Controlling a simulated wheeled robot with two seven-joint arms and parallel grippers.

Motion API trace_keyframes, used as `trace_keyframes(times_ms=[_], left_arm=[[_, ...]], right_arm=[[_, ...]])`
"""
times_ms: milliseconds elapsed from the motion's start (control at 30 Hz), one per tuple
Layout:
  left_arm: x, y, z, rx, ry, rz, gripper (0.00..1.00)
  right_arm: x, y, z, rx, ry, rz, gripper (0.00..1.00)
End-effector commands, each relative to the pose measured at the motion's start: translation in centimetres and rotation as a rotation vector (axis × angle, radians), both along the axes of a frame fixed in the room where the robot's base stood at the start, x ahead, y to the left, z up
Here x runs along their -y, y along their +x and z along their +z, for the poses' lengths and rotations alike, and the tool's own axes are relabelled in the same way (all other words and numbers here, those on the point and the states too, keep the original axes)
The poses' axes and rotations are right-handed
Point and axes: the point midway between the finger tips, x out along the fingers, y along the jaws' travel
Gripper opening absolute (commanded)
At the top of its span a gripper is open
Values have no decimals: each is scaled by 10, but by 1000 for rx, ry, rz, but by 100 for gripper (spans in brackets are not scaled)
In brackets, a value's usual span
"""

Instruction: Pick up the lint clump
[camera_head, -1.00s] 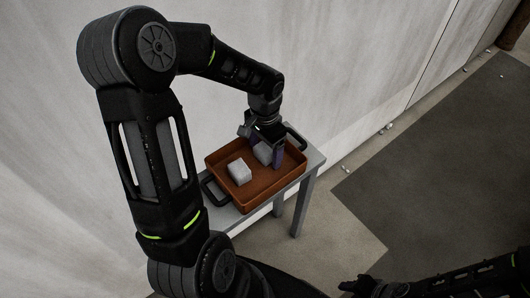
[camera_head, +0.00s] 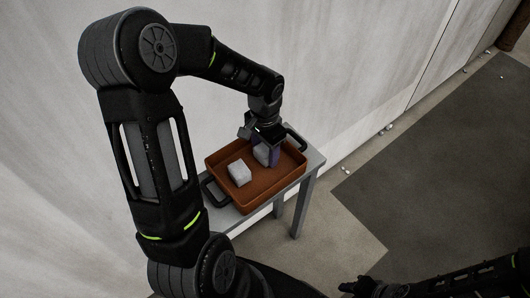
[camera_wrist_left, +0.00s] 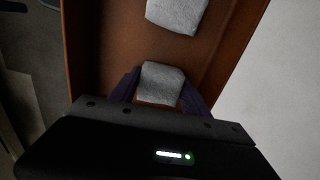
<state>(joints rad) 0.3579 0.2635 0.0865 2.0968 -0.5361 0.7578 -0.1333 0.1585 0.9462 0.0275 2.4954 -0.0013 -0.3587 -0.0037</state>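Two pale grey, blocky lint clumps are in the orange-brown tray (camera_head: 283,187). One clump (camera_head: 262,154) is at the tray's back right, between the purple fingers of my left gripper (camera_head: 267,158). In the left wrist view both fingers meet the sides of this clump (camera_wrist_left: 161,82), so the gripper is shut on it. The clump is still inside the tray; I cannot tell whether it touches the floor of the tray. The other clump (camera_head: 239,172) lies free to the left. My right gripper (camera_head: 357,286) is at the bottom edge, dark and unclear.
The tray has black handles (camera_head: 214,191) and stands on a small grey table (camera_head: 306,185) against the pale wall (camera_head: 330,70). Small white bits (camera_head: 346,170) lie on the floor along the wall. A dark floor area (camera_head: 440,170) to the right is clear.

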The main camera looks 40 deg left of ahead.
Motion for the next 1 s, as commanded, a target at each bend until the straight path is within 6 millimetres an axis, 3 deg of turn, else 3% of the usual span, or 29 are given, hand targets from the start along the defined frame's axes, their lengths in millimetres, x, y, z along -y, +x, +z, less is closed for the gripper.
trace_keyframes(times_ms=[433, 767, 1000], left_arm=[[0, 0, 0, 0, 0, 0, 16], [0, 0, 7, 1, 1, 0, 16], [0, 2, 46, 6, 2, 0, 16]], right_arm=[[0, 0, 0, 0, 0, 0, 36], [0, 0, 2, 0, 0, 0, 36], [0, 0, 8, 0, 0, 0, 36]])
